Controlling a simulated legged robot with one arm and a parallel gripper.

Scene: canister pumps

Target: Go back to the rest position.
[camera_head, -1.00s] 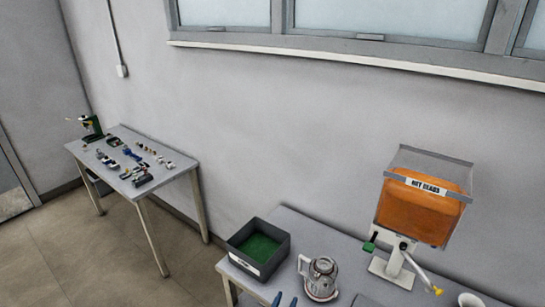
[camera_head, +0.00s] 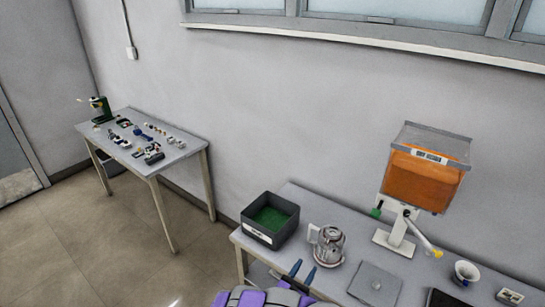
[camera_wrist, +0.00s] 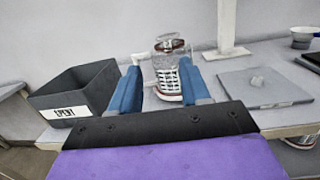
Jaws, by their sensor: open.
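My gripper (camera_head: 304,270) shows at the bottom of the head view, in front of the near table edge. Its two blue fingers also show in the wrist view (camera_wrist: 160,92), spread apart with nothing held between them. A metal and glass canister (camera_head: 329,246) stands upright on the table beyond the fingers. In the wrist view the canister (camera_wrist: 170,72) appears between the fingertips but farther off. Its lower part is partly hidden by the right finger.
A dark bin with a green bottom (camera_head: 270,219) stands left of the canister. An orange-filled hopper (camera_head: 424,178) on a white stand is at the right. A flat grey plate (camera_head: 376,284) and white cup (camera_head: 466,272) lie nearer. Another table (camera_head: 150,170) with small parts stands far left.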

